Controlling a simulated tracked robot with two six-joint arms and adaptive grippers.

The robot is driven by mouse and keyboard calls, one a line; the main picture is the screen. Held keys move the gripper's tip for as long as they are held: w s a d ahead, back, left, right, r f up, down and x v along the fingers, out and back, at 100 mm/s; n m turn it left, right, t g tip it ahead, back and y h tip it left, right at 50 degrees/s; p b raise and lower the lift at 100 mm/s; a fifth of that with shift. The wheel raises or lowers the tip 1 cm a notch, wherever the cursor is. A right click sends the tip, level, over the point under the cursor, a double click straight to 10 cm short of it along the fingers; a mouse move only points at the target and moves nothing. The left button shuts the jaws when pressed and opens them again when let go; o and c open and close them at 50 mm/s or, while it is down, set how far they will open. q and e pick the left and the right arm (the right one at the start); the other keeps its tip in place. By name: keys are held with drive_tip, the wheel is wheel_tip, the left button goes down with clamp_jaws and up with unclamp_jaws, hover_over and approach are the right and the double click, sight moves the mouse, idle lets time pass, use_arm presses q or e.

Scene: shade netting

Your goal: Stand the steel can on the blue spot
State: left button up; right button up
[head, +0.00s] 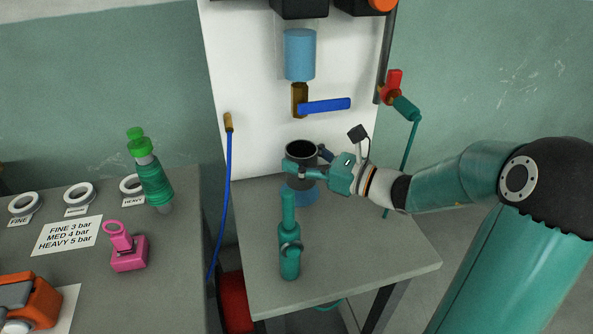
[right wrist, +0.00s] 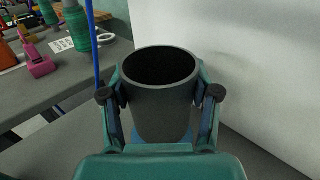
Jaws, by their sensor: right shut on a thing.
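The steel can (head: 300,150) is a dark grey, open-topped cylinder, upright in my right gripper (head: 305,171). The right wrist view shows the can (right wrist: 160,100) between the two fingers of the gripper (right wrist: 160,95), which touch its sides. The blue spot (head: 303,188) shows on the small grey table just below the can. In the right wrist view, blue (right wrist: 162,148) shows around the can's base. The gripper hides part of the can in the head view, and I cannot tell whether its bottom touches the table. My left gripper is out of view.
A teal tool (head: 289,250) stands in front of the can on the small table (head: 375,255). A blue-handled valve (head: 325,106) hangs above on the white panel (head: 250,75). A blue hose (head: 223,195) hangs at left. The table's right side is clear.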

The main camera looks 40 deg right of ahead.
drive_tip(key=shift+w+a+f+b, duration=0.1)
drive_tip(key=shift+w+f+b, duration=0.1)
drive_tip(key=shift+f, duration=0.7)
drive_tip(key=shift+w+a+f+b, duration=0.1)
drive_tip(key=shift+f+b, duration=0.1)
drive_tip(key=shift+f, duration=0.65)
drive_tip(key=shift+d, duration=0.1)
drive_tip(key=shift+f, duration=0.15)
drive_tip(key=o, duration=1.3)
drive_tip(key=shift+r, duration=0.2)
drive_tip(key=v, duration=1.1)
drive_tip(key=shift+s+d, duration=0.15)
drive_tip(key=shift+s, duration=0.35)
